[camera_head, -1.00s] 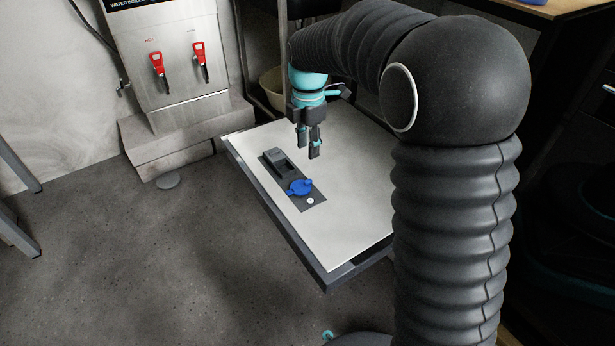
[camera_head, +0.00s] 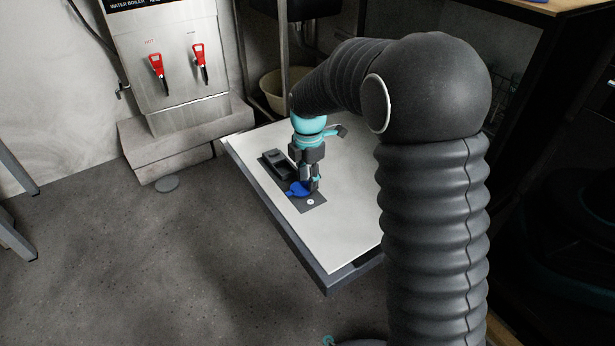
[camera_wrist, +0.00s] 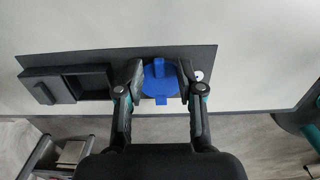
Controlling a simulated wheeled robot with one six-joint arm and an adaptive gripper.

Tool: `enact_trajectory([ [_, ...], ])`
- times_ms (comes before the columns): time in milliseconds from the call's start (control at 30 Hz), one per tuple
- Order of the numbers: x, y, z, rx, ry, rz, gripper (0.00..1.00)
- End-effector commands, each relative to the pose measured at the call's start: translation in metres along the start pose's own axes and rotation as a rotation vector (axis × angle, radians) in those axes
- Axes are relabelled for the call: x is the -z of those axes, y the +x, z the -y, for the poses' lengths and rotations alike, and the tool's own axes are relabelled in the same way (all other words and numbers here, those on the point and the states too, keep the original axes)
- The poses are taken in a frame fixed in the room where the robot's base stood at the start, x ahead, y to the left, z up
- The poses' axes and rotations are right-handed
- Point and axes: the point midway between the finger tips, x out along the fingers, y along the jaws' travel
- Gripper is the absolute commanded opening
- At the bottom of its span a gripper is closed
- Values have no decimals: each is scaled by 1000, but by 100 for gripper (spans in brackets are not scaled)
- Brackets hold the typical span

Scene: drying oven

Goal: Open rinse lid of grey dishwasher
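The blue rinse lid (camera_head: 299,189) is a round cap on a dark dispenser panel set in the open white dishwasher door (camera_head: 345,215). In the wrist view the blue lid (camera_wrist: 160,80) shows a raised bar across it with tabs at top and bottom. My gripper (camera_head: 308,186) is down at the lid and hides part of it. In the wrist view my gripper (camera_wrist: 161,82) has its two fingers apart, one on each side of the lid. A gap seems to show on both sides; contact cannot be told.
The dark panel (camera_wrist: 190,56) also carries a detergent compartment (camera_wrist: 72,85) to the left and a small white disc (camera_wrist: 199,75) to the right. A water boiler (camera_head: 170,60) with red taps stands behind on a step. A beige bin (camera_head: 285,90) stands behind the door.

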Motion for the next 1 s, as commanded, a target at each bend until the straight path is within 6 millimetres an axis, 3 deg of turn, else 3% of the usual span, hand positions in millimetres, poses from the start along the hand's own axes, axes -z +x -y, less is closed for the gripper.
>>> enact_trajectory([
  [33, 0, 0, 0, 0, 0, 0, 35],
  [167, 0, 0, 0, 0, 0, 0, 2],
  [200, 0, 0, 0, 0, 0, 0, 0],
  [667, 0, -1, 4, 4, 58, -1, 0],
  [1000, 3, -2, 18, 8, 307, 0, 0],
])
